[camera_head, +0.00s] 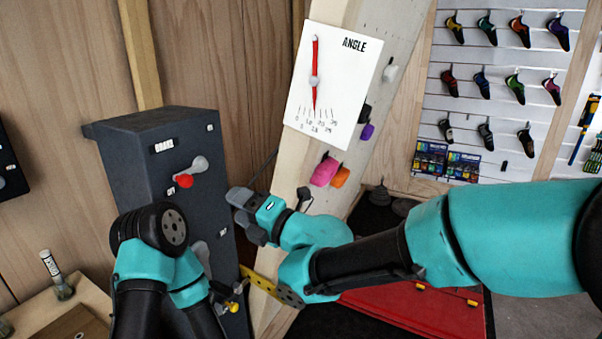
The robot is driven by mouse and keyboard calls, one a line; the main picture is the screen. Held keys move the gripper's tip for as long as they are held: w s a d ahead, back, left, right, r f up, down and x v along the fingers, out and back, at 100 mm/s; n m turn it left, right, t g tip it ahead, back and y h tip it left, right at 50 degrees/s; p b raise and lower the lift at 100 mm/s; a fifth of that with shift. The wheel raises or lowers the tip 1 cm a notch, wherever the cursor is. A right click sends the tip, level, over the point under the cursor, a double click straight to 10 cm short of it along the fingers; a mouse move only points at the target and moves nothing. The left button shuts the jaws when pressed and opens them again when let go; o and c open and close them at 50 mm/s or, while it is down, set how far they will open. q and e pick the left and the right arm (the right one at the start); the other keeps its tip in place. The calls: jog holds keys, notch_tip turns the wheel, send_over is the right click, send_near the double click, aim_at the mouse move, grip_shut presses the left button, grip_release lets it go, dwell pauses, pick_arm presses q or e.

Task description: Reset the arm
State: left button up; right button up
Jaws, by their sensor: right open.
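My right arm reaches in from the right edge, teal and black. Its gripper (240,212) is open, with grey fingers pointing left beside the front of the dark grey control box (125,170). The fingers overlap the box's right edge in this view; I cannot tell whether they touch it. I see nothing between them. My left arm is folded at the lower left, in front of the box. Its gripper is not visible.
A white angle gauge (333,85) with a red needle hangs on the climbing panel. A red mat (420,318) lies below my right arm. Climbing shoes (455,28) hang behind.

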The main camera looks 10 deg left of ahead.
jog(key=w+d+f+m+t+h, duration=0.1)
jog(key=w+d+f+m+h, duration=0.25)
jog(key=d+f+m, duration=0.45)
jog(key=w+d+f+m+t+h, duration=0.1)
jog(key=w+d+f+m+h, duration=0.3)
jog(key=f, duration=0.7)
jog(key=d+f+m+g+h, duration=0.1)
jog(key=d+f+m, duration=0.3)
jog(key=d+f, duration=0.3)
jog(key=d+f+m+h, duration=0.2)
jog(key=d+f+m, duration=0.2)
jog(key=f, duration=0.5)
jog(key=s+d+f+m+g+h, duration=0.3)
jog(key=s+d+f+m+g, duration=0.4)
jog(key=s+d+f+m, duration=1)
jog(key=s+d+f, duration=0.1)
jog(key=s+f, duration=0.2)
jog(key=f, duration=0.1)
jog(key=shift+s+d+f+h, duration=0.15)
jog(key=shift+d+f+h, duration=0.1)
jog(key=shift+d+h, duration=0.1)
